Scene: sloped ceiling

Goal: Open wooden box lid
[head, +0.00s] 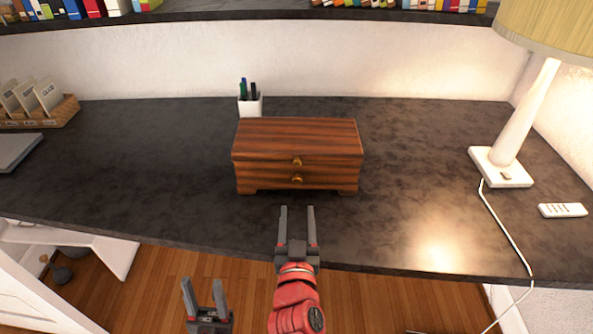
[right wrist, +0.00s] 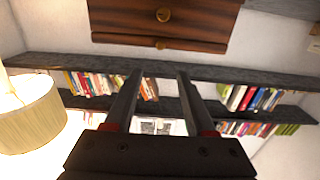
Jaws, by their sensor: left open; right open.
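The wooden box (head: 262,162) is reddish brown with dark stripes and stands on the dark desk. Its lid (head: 297,132) is down. Two small brass knobs sit on its front, an upper knob (head: 297,161) and a lower knob (head: 298,180). My right gripper (head: 297,209) is open and empty, just in front of the box, in line with the knobs and apart from them. In the right wrist view the box front (right wrist: 205,20) shows at the top, beyond the open fingers (right wrist: 155,82). My left gripper (head: 203,288) is open and empty, lower left, in front of the desk edge.
A white pen cup (head: 250,106) stands behind the box's left end. A lamp (head: 515,130) with a cord and a white remote (head: 562,210) are at right. A file holder (head: 55,112) and a grey flat object (head: 15,150) are at left. The desk (head: 160,165) is clear beside the box.

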